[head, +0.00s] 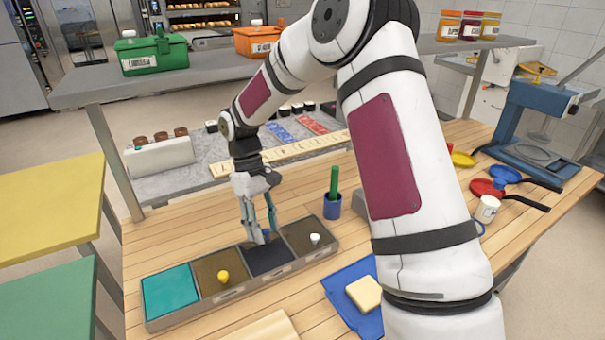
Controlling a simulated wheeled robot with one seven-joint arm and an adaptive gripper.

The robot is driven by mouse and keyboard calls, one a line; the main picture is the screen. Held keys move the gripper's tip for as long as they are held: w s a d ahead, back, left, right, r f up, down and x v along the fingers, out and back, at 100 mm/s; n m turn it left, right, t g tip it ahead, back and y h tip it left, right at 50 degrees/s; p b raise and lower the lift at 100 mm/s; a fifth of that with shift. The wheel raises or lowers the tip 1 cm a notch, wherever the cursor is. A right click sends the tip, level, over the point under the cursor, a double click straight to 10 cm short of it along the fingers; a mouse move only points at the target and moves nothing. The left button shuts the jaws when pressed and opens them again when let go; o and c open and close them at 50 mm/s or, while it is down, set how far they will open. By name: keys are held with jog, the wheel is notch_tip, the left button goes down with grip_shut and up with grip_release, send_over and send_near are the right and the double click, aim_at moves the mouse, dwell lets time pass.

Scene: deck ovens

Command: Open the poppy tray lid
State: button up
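A long grey tray box (228,295) on the wooden table has a row of square sections. From left these are a teal section (170,290), a brown lid with a yellow knob (223,276), a dark grey-black section (268,262) and a brown lid with a white knob (315,238). No readable label tells which is poppy. My gripper (265,238) points down over the dark section, its two fingers apart at a small blue knob-like piece there. The fingers partly hide this piece, and whether they grip it cannot be told.
A blue cup with a green-handled tool (332,205) stands close right of the gripper. A blue cloth with a yellow block (364,293) lies right of the tray. A grey shelf (190,78) spans behind, carrying a green box (152,54). My arm hides part of the table.

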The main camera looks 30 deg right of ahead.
jog(key=shift+s+f+t+p, duration=0.4)
jog(key=shift+s+f+p, duration=0.25)
jog(key=shift+s+p, duration=0.3)
jog(key=s+f+t+p, duration=0.1)
jog(key=p, duration=0.1)
jog(key=s+f+t+p, duration=0.1)
jog(key=f+t+p, duration=0.1)
jog(key=p, duration=0.1)
jog(key=shift+s+t, duration=0.1)
jog(key=shift+t, duration=0.2)
notch_tip(320, 180, up, 14)
jog(key=b, duration=0.2)
jog(key=s+d+r+m+t+h+b, duration=0.1)
jog(key=s+r+b, duration=0.3)
jog(key=s+r, duration=0.6)
jog(key=shift+d+m+t+h, duration=0.2)
jog(key=shift+m+t+h, duration=0.3)
jog(key=shift+m+t, duration=0.3)
jog(key=shift+s, duration=0.1)
jog(key=shift+f, duration=0.1)
jog(key=m+g+y+b, duration=0.2)
jog(key=m, duration=0.9)
send_near(271, 241)
notch_tip(271, 241, down, 13)
jog(key=shift+r, duration=0.1)
